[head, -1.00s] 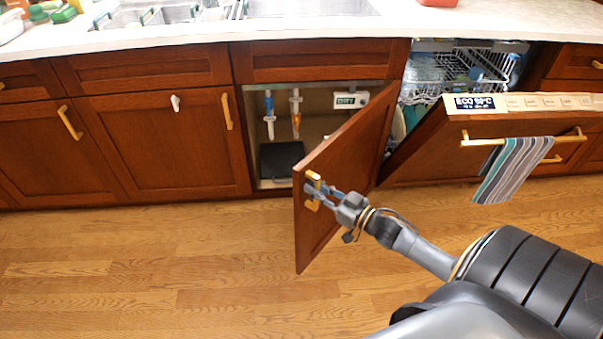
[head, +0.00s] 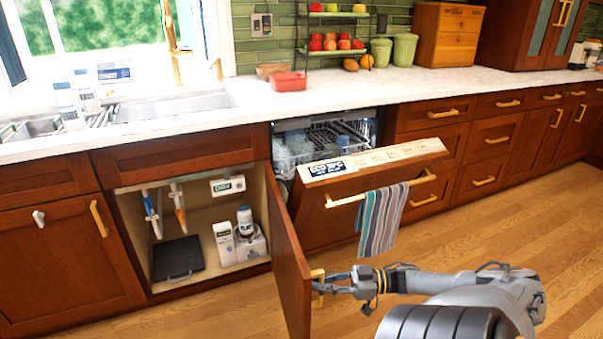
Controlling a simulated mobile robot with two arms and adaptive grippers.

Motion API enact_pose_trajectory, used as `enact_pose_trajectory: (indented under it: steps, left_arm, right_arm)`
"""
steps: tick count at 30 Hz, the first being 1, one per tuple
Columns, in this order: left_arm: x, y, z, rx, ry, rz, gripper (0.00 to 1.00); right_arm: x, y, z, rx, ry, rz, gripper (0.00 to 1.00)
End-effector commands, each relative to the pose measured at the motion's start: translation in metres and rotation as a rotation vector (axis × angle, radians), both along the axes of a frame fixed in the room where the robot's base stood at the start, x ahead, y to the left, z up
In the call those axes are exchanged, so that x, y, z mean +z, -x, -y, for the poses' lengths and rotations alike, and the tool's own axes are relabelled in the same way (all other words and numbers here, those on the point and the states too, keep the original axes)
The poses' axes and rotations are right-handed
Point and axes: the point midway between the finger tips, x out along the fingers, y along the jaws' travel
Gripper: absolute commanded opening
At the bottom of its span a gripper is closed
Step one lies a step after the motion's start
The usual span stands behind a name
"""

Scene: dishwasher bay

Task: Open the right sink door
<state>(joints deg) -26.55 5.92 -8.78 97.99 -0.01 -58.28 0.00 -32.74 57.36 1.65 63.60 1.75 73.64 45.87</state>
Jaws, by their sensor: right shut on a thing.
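The right sink door (head: 288,262) is a brown wooden cabinet door. It stands swung wide out from the cabinet, seen nearly edge-on. Its gold handle (head: 317,284) is on the side facing right. My right gripper (head: 324,284) is shut on that handle, with its arm reaching in from the lower right. The open sink cabinet (head: 205,208) shows two hanging pipes, a small labelled box on the back wall, a dark tray, and white containers. My left gripper is not in view.
The dishwasher door (head: 335,200) hangs partly open just right of the sink door, with a striped towel (head: 381,220) on its gold bar. The closed left sink door (head: 66,245) is at the left. Wooden floor (head: 480,245) is clear at the right.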

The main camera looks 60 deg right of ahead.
Motion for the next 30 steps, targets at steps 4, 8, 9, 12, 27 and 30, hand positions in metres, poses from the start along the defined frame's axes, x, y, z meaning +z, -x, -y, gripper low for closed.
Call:
enact_pose_trajectory:
  steps: [4,8,9,12,27,30]
  left_arm:
    - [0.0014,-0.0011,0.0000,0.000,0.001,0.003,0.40]
    - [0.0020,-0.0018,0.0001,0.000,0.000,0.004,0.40]
    - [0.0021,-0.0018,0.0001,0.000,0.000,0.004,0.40]
    - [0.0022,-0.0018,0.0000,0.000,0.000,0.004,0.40]
    - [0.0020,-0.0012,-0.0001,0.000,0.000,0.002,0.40]
    - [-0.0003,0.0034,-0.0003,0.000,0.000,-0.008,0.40]
  right_arm:
    - [-0.0013,0.0067,0.0093,0.000,0.002,-0.004,0.00]
    - [-0.0010,0.0086,0.0115,0.001,0.000,-0.004,0.00]
    - [-0.0010,0.0087,0.0116,0.001,0.000,-0.003,0.00]
    - [-0.0010,0.0086,0.0116,0.001,0.000,-0.004,0.00]
    - [-0.0007,0.0082,0.0117,0.000,0.000,-0.002,0.38]
    - [-0.0007,0.0086,0.0123,0.000,0.000,-0.002,0.38]
